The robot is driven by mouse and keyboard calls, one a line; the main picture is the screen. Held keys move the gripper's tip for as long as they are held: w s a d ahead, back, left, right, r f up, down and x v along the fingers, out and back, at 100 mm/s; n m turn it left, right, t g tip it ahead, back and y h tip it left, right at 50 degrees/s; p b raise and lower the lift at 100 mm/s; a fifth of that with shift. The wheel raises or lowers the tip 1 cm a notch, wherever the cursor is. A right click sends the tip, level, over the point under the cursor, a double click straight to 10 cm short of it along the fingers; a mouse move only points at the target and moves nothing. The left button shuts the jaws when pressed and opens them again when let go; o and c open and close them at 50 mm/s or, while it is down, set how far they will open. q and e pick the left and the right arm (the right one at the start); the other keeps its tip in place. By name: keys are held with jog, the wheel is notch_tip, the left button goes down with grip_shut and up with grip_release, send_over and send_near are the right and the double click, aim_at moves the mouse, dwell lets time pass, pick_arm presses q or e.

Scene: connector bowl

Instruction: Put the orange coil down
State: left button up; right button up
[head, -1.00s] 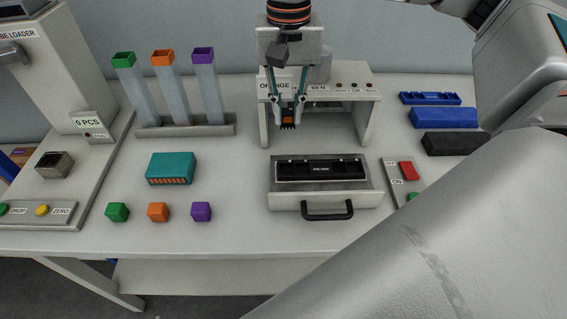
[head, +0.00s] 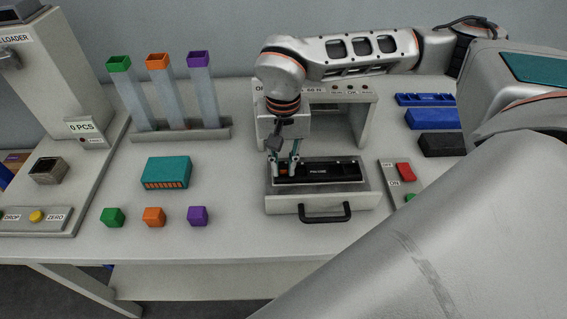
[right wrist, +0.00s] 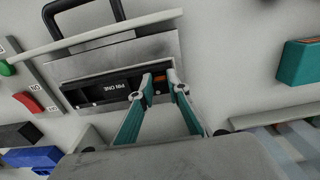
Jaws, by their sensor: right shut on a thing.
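My right gripper (head: 286,169) points down over the left end of the black fixture (head: 325,170) in the pulled-out drawer (head: 290,202). It is shut on the orange coil (head: 284,172), a small block largely hidden between the fingertips. In the right wrist view the teal fingers (right wrist: 163,78) reach the fixture (right wrist: 112,90), and a bit of the orange coil (right wrist: 158,78) shows between their grey tips. The coil is at the fixture; I cannot tell whether it is seated in it. My left gripper is not in view.
A grey station (head: 360,112) stands behind the drawer, whose black handle (head: 325,214) faces front. A teal box (head: 166,172) and green, orange and purple cubes (head: 154,216) lie to the left. A switch panel (head: 396,180) and blue and black blocks (head: 442,144) are to the right.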

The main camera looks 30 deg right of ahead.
aim_at(283, 168)
jog(key=shift+f, duration=0.2)
jog(key=o, duration=0.9)
jog(key=shift+o, duration=0.2)
notch_tip(283, 168, up, 12)
jog(key=shift+r, duration=0.2)
jog(key=shift+s, duration=0.1)
